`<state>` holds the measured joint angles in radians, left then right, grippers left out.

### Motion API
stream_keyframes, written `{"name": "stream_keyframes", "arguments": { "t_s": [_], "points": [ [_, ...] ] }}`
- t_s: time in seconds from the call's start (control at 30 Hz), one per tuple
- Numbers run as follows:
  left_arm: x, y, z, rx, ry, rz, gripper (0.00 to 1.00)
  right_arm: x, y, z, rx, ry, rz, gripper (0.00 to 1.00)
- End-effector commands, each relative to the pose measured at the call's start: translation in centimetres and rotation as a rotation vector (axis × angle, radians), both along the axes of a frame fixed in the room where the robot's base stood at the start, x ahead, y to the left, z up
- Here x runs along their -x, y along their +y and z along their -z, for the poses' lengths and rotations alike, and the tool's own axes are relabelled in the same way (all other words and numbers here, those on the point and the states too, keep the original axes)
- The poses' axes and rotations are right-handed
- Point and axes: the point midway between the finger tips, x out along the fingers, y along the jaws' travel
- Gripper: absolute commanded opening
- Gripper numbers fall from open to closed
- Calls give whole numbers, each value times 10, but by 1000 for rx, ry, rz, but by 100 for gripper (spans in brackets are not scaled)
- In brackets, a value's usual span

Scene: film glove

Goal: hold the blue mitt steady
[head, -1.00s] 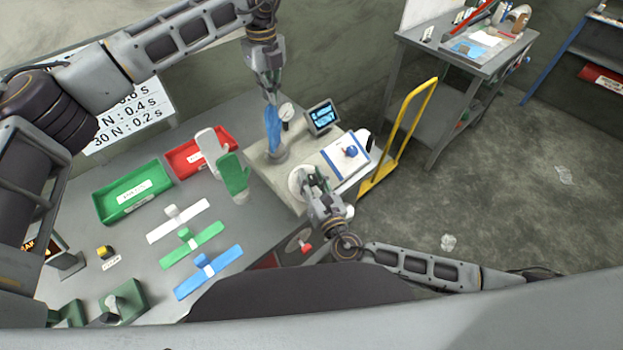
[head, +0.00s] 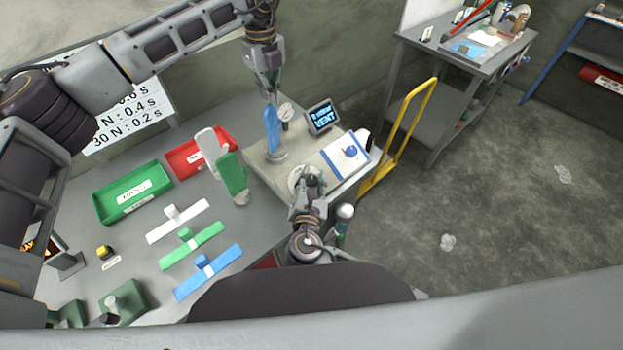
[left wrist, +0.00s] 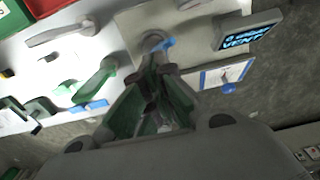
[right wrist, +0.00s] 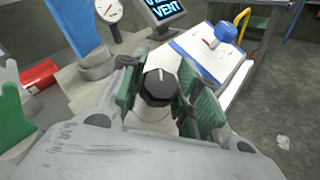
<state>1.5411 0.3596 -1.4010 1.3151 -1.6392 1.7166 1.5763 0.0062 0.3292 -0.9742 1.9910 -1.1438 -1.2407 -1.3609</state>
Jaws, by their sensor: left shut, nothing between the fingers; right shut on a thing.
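The blue mitt (head: 273,132) stands upright on a round port of the pale test bench in the head view. Part of it shows beyond my left fingertips in the left wrist view (left wrist: 166,44). My left gripper (head: 270,98) points down at the mitt's top. It is shut with nothing between its fingers; I cannot tell whether it touches the mitt. My right gripper (head: 310,178) is shut on a pale knob with a black cap (right wrist: 158,86), at the front of the bench. The finger pads cover the knob's sides.
A gauge (head: 286,113) and a screen (head: 322,117) reading "VENT" stand close behind the mitt. A white and a green mitt (head: 233,176) stand to the left. Green (head: 132,192) and red trays lie further left. A yellow trolley handle (head: 414,110) rises at right.

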Motion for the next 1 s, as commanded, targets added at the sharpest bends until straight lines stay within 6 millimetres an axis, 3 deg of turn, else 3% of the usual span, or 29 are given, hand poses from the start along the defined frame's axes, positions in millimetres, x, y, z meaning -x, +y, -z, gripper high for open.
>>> {"name": "stream_keyframes", "arguments": {
  "t_s": [0.03,0.5,1.0],
  "points": [
    [1,1,7,-7,10,0,0,-1,1,-2,-15,4,23,8],
    [2,1,7,-7,10,0,0,-1,-1,-2,-106,70,221,8],
    [2,1,7,-7,10,0,0,0,-2,-1,-134,93,286,8]
  ]
}}
